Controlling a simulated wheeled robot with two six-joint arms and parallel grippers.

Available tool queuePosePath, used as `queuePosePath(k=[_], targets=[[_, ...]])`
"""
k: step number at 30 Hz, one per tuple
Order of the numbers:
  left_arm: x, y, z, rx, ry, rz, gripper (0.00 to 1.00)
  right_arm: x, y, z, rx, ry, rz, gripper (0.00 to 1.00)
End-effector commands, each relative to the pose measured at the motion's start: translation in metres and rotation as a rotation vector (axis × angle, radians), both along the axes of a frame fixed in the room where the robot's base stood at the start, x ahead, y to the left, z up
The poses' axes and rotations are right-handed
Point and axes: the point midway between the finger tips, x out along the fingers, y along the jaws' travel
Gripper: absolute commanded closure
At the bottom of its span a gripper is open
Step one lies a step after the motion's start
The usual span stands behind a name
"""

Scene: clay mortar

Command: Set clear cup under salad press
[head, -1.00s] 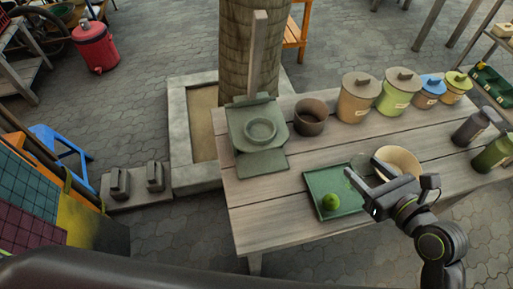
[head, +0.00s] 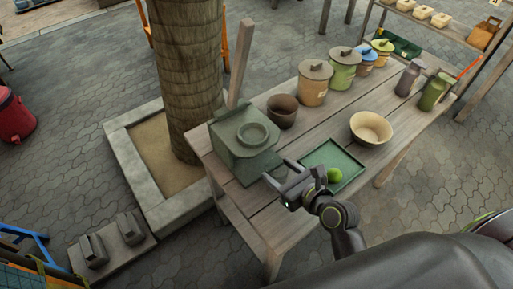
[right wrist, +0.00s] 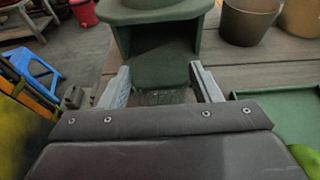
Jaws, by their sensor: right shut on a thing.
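The green salad press (head: 232,145) stands at the left end of the wooden table, with a round bowl-like top, an upright lever and a flat plate at its front. In the right wrist view the press (right wrist: 205,40) has an open recess straight ahead. My right gripper (head: 280,172) is just in front of that plate, its fingers pointing at the recess. It is shut on the clear cup (right wrist: 162,97), which shows only as a faint see-through patch between the fingers. The cup's outline is hard to make out in the head view. My left gripper is not in view.
A green tray (head: 345,154) with a lime (head: 334,175) lies right of my gripper. A brown pot (head: 282,110) stands behind the press's right side. A tree trunk rises behind.

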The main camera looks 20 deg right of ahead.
Motion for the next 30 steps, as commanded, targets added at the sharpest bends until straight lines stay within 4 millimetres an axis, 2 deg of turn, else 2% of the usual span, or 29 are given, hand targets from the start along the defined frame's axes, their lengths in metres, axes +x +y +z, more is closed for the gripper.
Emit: queuePosePath(k=[1, 6, 13, 19, 23, 30], targets=[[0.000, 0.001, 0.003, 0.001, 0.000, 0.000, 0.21, 0.014, 0.006, 0.003, 0.002, -0.004, 0.002, 0.66], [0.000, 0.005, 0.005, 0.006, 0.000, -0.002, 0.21, 0.045, 0.017, 0.002, 0.000, -0.002, 0.001, 0.66], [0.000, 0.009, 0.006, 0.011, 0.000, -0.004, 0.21, 0.063, 0.023, 0.001, 0.001, -0.001, 0.001, 0.66], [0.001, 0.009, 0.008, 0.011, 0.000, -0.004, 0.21, 0.092, 0.034, 0.001, 0.001, -0.001, 0.002, 0.66], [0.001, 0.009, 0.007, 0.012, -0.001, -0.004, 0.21, 0.095, 0.034, -0.006, 0.000, 0.002, 0.000, 0.66], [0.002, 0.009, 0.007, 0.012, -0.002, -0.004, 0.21, 0.095, 0.034, -0.006, 0.000, 0.000, 0.000, 0.66]])
